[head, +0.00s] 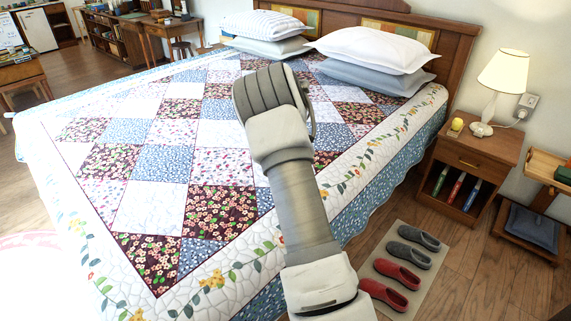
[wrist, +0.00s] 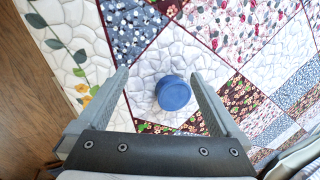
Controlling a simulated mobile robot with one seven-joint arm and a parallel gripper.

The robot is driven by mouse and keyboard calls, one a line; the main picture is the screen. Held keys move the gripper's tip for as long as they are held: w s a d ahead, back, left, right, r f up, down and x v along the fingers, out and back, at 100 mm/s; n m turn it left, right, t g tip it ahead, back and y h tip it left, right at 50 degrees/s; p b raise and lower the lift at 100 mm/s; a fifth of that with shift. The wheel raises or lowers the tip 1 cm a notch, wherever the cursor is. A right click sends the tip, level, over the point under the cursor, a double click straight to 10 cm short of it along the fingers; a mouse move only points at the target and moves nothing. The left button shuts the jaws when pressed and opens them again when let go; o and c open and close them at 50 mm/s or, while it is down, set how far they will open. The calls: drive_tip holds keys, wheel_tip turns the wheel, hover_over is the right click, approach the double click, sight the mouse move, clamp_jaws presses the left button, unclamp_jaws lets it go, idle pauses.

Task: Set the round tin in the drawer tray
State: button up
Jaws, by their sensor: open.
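A round blue tin (wrist: 173,93) rests on the patchwork quilt in the wrist view, on a white patch. My gripper (wrist: 158,78) is open above the bed, its two fingers apart to the left and right of the tin in the picture. The tin looks lower than the fingers, and I see no contact. In the head view my arm hides the tin and the fingers. The nightstand drawer (head: 478,163) at the right looks shut. I cannot make out a drawer tray in either view.
The bed's quilt (head: 140,190) is broad and mostly clear, with pillows (head: 372,50) at the headboard. A lamp (head: 503,75) and a small yellow object (head: 455,127) stand on the nightstand (head: 500,140). Slippers (head: 403,255) lie on a floor mat beside the bed.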

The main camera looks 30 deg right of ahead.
drive_tip(key=w+r+n+h+p, duration=0.1)
drive_tip(key=w+r+n+h, duration=0.35)
drive_tip(key=r, duration=0.35)
drive_tip(key=shift+g+h, duration=0.25)
drive_tip(key=shift+g, duration=0.05)
drive_tip(key=b+x, duration=0.1)
drive_tip(key=x, duration=0.4)
drive_tip(key=b+x, duration=0.1)
drive_tip(key=x, duration=0.5)
drive_tip(key=s+b+x, duration=0.1)
drive_tip(key=x, duration=0.5)
drive_tip(key=shift+d+b, duration=0.3)
drive_tip(key=shift+b, duration=0.05)
drive_tip(key=c, duration=1.3)
